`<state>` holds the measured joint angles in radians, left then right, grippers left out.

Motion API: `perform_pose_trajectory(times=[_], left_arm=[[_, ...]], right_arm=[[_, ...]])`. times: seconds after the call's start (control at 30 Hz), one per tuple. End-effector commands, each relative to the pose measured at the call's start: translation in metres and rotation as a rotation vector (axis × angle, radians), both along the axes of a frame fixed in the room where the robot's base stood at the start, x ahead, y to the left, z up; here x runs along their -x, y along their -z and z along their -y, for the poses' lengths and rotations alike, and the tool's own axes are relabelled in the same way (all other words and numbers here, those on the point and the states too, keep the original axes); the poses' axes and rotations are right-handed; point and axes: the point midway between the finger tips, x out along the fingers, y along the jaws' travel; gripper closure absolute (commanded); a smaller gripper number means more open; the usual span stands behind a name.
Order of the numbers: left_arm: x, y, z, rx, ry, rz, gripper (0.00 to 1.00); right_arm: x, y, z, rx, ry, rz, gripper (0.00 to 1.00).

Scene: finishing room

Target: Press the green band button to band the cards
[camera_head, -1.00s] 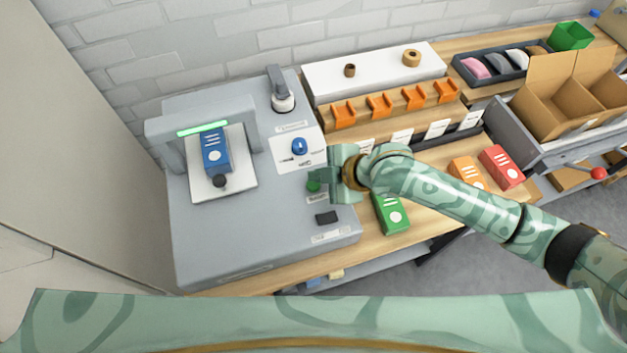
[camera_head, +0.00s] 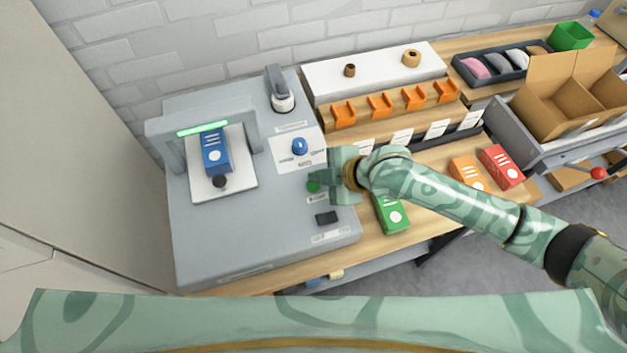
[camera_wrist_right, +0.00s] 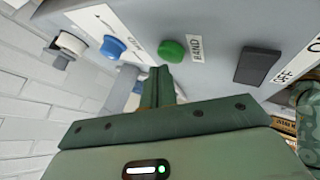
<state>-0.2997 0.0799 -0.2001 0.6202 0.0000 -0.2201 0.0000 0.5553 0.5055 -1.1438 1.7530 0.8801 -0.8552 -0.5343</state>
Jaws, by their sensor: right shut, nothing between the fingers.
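The green band button (camera_head: 313,187) is on the right side of the grey banding machine (camera_head: 205,245). It also shows beside a BAND label in the right wrist view (camera_wrist_right: 172,51). My right gripper (camera_head: 322,183) is shut and empty, its fingertips close beside the button; I cannot tell whether they touch it. Its closed fingers (camera_wrist_right: 160,76) point at the panel just below the button in the wrist view. My left gripper is not in view.
A blue knob (camera_head: 299,147) and a dark switch (camera_head: 327,218) flank the button. A green pack (camera_head: 392,214) lies under my right arm; orange (camera_head: 467,172) and red (camera_head: 502,167) packs lie farther right. An orange-holder rack (camera_head: 390,118) stands behind.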

Motion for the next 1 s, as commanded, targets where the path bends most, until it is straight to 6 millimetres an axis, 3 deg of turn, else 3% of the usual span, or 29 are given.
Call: perform_pose_trajectory(times=[1.0], left_arm=[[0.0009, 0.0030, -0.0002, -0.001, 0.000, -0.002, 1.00]], right_arm=[[0.0002, 0.0098, -0.0001, 0.000, 0.000, -0.001, 1.00]])
